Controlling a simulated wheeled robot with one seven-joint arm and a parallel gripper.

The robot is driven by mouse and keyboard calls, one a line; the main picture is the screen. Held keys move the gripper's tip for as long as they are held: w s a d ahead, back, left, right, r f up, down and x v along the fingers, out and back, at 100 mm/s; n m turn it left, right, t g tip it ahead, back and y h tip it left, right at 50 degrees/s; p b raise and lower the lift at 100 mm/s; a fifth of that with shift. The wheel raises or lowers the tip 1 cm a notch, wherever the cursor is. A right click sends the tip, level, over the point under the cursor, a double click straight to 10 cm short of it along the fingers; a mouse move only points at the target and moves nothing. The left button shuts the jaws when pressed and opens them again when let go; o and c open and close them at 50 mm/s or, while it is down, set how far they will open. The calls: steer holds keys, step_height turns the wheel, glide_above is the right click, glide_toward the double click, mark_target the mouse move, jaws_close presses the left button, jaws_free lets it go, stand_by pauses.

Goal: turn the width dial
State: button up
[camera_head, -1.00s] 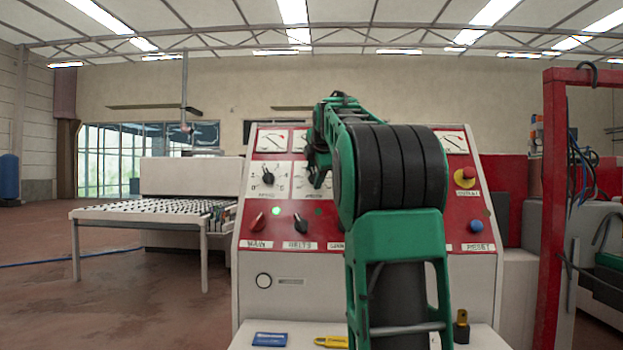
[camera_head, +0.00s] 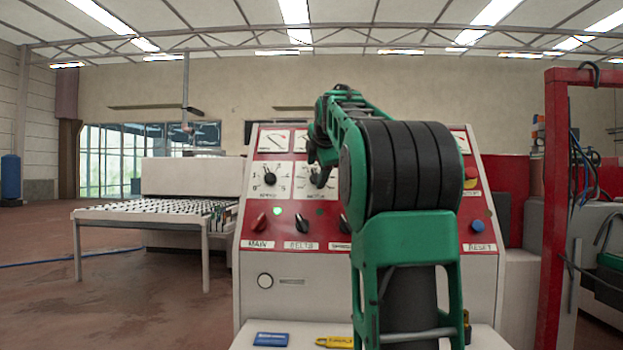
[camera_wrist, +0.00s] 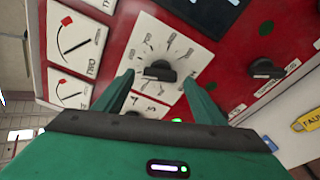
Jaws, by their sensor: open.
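The dial in front of my gripper has a white face with printed marks and a black knob (camera_wrist: 158,72). I take it for the width dial, but its label is not readable. In the head view this dial (camera_head: 302,186) is the right one of two white dials and is partly covered by my arm. My gripper (camera_wrist: 159,79) is open and empty. In the wrist view its fingers appear on either side of the knob; whether they touch it or stand short of it I cannot tell.
The other white dial (camera_head: 268,177) is just left. Below are a red knob (camera_head: 259,222), black knobs and a blue reset button (camera_head: 477,226). Gauges (camera_wrist: 74,40) sit above. A yellow tag (camera_head: 337,342) and blue item (camera_head: 270,339) lie on the front ledge.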

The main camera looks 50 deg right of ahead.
steer(key=v, duration=0.8)
steer(key=shift+s+a, duration=0.15)
steer(key=shift+a, duration=0.05)
steer(key=s+a+f+m+g+y, duration=0.1)
steer(key=s+a+f+m, duration=0.2)
steer(key=f, duration=0.5)
steer(key=s+a+f+m+g+y, duration=0.2)
steer(key=s+a+f+m, duration=0.1)
steer(key=f, duration=0.6)
steer(key=s+a+f+m+g+y, duration=0.1)
steer(key=s+a+f+m, duration=0.25)
steer(key=f, duration=0.45)
steer(key=s+a+f+m+g+y, duration=0.1)
steer(key=s+a+f+m, duration=0.4)
steer(key=s+f, duration=0.5)
steer(key=s+a+f+m+g+y, duration=0.2)
steer(key=s+a+f+m+g, duration=0.2)
steer(key=s+a+f, duration=0.6)
step_height(320, 180, down, 5)
steer(key=shift+a+r+m, duration=0.1)
steer(key=shift+a+m, duration=0.1)
steer(key=shift+m, duration=0.35)
